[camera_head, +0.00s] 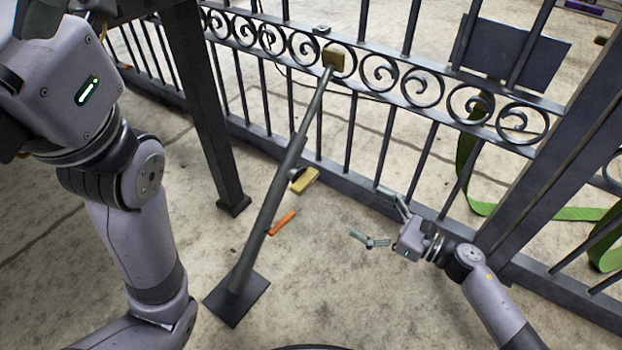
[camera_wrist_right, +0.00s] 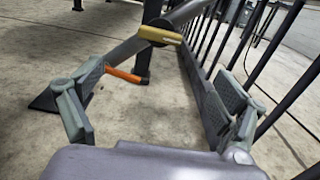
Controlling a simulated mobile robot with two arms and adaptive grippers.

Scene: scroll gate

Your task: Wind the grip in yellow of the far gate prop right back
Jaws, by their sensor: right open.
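The gate prop (camera_head: 277,195) is a slanted dark grey pole, with its top at the gate's scroll band and its foot on a square plate (camera_head: 237,299). The yellow grip (camera_head: 305,180) sticks out from the middle of the pole, with a dark round part beside it. In the right wrist view the yellow grip (camera_wrist_right: 160,36) lies ahead, beyond the fingers. An orange grip (camera_head: 282,223) sits lower on the pole. My right gripper (camera_head: 382,221) is open and empty, to the right of both grips and apart from them. My left gripper is out of view.
The dark metal gate (camera_head: 385,78) with scrollwork runs behind the prop, close to my right gripper. A dark post (camera_head: 205,110) stands left of the prop. A green strap (camera_head: 570,213) lies at the right. Concrete floor between the prop and my right gripper is clear.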

